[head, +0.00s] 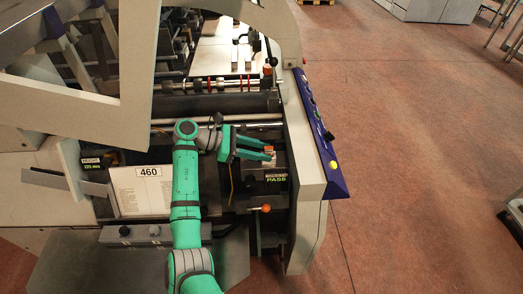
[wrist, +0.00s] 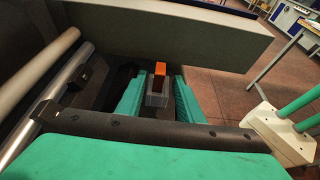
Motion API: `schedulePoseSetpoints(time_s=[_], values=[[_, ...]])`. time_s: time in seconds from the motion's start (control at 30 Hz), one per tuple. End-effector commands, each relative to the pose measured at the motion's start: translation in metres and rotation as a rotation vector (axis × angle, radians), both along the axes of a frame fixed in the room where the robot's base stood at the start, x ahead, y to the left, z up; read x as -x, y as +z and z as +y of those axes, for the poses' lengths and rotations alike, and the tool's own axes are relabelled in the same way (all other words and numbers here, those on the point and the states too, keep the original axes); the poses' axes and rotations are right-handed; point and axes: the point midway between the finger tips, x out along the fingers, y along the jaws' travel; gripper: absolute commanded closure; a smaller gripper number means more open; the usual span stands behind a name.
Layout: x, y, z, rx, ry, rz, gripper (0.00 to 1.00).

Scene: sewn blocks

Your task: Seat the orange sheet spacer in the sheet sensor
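The orange sheet spacer (wrist: 160,68) stands upright at the grey block that looks like the sheet sensor (wrist: 156,99), between my fingers in the wrist view. Its lower part looks darker and seems to sit within the grey block; how deep it goes I cannot tell. My gripper (wrist: 158,92) has its two teal fingers apart, one on each side of the block, with gaps visible. In the head view my gripper (head: 269,149) reaches right over the machine, and only a small patch of orange shows between its fingers.
A black panel marked PASS (head: 276,180) lies just below the gripper. A lever with an orange knob (head: 265,208) is nearer. The machine's side wall (head: 302,150) rises to the right. Rollers (wrist: 45,85) run along the left of the wrist view. A 460 sheet (head: 140,190) lies left.

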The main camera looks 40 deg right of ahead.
Motion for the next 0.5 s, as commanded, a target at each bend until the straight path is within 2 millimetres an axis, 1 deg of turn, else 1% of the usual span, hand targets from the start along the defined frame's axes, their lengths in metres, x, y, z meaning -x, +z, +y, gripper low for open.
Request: schedulePoseSetpoints(time_s=[0.17,0.27,0.37,0.5], values=[[-0.003,0.001,0.003,0.001,0.003,-0.001,0.66],[-0.008,0.005,0.009,0.0,0.004,0.0,0.66],[-0.017,0.011,0.019,0.001,0.004,-0.001,0.66],[-0.033,0.022,0.038,0.001,0.001,-0.001,0.66]])
